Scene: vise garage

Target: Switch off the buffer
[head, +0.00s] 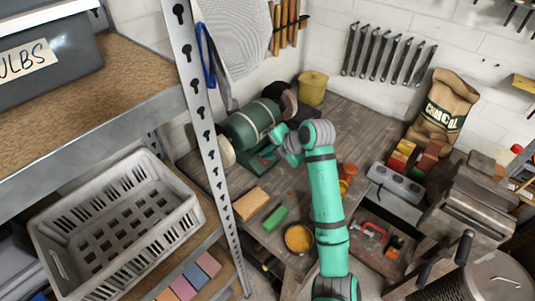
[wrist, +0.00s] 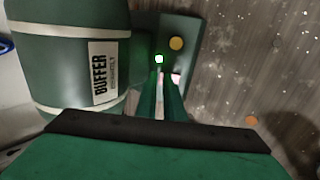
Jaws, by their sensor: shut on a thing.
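The buffer (head: 252,124) is a dark green cylinder with pale bands, lying at the back left of the workbench; its label reads BUFFER in the wrist view (wrist: 70,60). Beside it is a green control plate (wrist: 190,28) with a yellow round part (wrist: 176,44) and a bright green light (wrist: 159,59). My gripper (wrist: 172,88) is at this plate, its fingers close together on a small part, probably the switch, mostly hidden between them. A pinkish bit shows at the fingertips. In the head view my arm largely hides the contact.
A yellow pot (head: 312,87) stands behind the buffer. A tan block (head: 250,203), a green block (head: 275,218) and an amber bowl (head: 299,239) lie in front. A shelf post (head: 205,120) rises at the left.

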